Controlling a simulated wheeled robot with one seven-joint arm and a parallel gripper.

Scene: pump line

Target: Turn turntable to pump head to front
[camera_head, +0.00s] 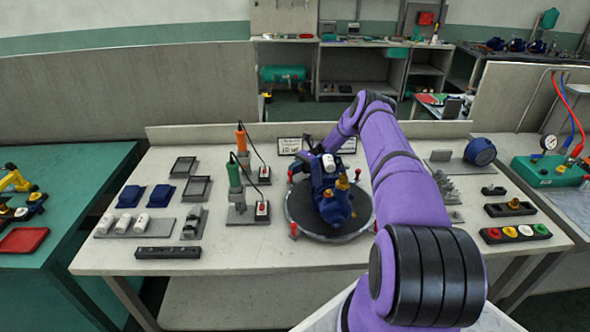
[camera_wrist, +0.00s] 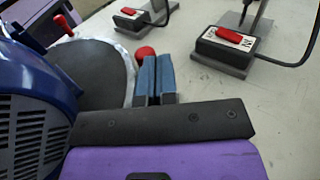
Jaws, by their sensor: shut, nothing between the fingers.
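The turntable (camera_head: 300,207) is a dark round disc with a pale rim in the middle of the bench. Red knobs stand at its rim, including a front-left knob (camera_head: 293,231) and a right knob (camera_head: 357,174). A dark blue pump (camera_head: 335,207) with brass fittings sits on it, partly hidden by my arm. In the wrist view, the pump's slotted blue housing (camera_wrist: 30,120) fills the left side. My gripper (camera_wrist: 157,62) is shut and empty beside the turntable's rim. A red knob (camera_wrist: 145,52) shows just beyond the fingertips; I cannot tell whether they touch.
Left of the turntable stand an orange-handled tool (camera_head: 241,140) and a green-handled tool (camera_head: 234,175), with red-switched boxes and cables. Trays, blue blocks and white cylinders lie farther left. A tray of coloured caps (camera_head: 515,232) lies at right. The bench front is mostly clear.

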